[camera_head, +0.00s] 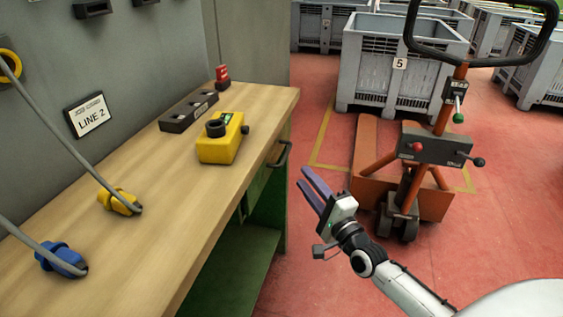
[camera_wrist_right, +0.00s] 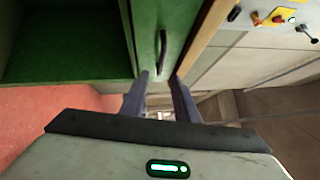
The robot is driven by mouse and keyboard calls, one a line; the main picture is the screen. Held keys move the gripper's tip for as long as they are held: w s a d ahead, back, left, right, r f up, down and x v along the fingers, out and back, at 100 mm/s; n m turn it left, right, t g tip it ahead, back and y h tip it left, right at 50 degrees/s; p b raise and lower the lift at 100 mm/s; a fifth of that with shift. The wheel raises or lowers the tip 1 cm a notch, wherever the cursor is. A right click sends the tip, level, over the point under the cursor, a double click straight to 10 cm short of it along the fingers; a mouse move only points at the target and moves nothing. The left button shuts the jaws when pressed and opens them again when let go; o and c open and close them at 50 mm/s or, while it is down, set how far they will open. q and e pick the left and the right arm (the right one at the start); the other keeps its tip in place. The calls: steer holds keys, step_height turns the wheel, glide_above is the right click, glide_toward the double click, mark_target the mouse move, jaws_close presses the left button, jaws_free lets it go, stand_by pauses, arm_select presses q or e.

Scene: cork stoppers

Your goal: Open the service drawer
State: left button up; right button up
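The green service drawer (camera_head: 257,184) sits under the wooden worktop of the bench and looks closed. Its dark bar handle (camera_head: 281,155) stands out from the front near the bench's far end. In the right wrist view the handle (camera_wrist_right: 163,52) is just beyond the fingertips, on the green drawer front (camera_wrist_right: 181,22). My right gripper (camera_head: 302,176) is open and empty, to the right of the handle and apart from it. In the wrist view its two fingers (camera_wrist_right: 158,76) point towards the handle with a gap between them. My left gripper is not in view.
The worktop (camera_head: 150,195) holds a yellow control box (camera_head: 219,145), a dark socket strip (camera_head: 188,112), and yellow (camera_head: 119,201) and blue (camera_head: 60,258) plugs. An open green shelf (camera_head: 240,262) lies below. An orange pallet truck (camera_head: 405,190) stands right of my gripper.

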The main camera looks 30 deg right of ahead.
steer(key=w+r+b, duration=0.1)
steer(key=w, duration=0.8)
steer(key=shift+w+d+r, duration=0.25)
steer(key=shift+w+d, duration=0.05)
steer(key=shift+d, duration=0.15)
jaws_close()
